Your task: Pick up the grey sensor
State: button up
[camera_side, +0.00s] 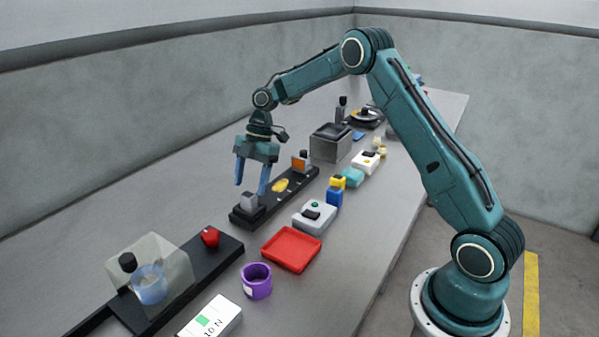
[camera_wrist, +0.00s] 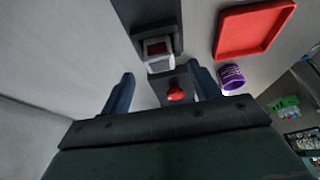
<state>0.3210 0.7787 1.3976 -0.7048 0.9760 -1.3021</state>
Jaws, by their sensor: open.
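The grey sensor (camera_side: 249,200) appears to be the small grey block on a black seat at the near end of the black rail (camera_side: 291,196). In the wrist view, a pale grey block with a dark red face (camera_wrist: 158,52) looks like the same part, just beyond my fingertips. My gripper (camera_side: 250,189) points down with its two blue fingers apart. It is close to the block and seems slightly above it; the side view does not settle the exact gap. In the wrist view my gripper (camera_wrist: 163,76) is empty.
A yellow piece (camera_side: 280,186) and an orange block (camera_side: 299,164) sit farther along the rail. A red tray (camera_side: 291,249), purple cup (camera_side: 256,281) and grey button box (camera_side: 314,217) stand to the right. A red knob (camera_side: 210,237) and clear guard (camera_side: 150,262) are nearer. Left bench is clear.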

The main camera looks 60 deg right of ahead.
aim_at(248, 194)
jog(key=shift+x, duration=2.25)
jog(key=c, duration=1.1)
jog(key=shift+r, duration=0.2)
notch_tip(248, 194, up, 10)
jog(key=shift+f, duration=0.15)
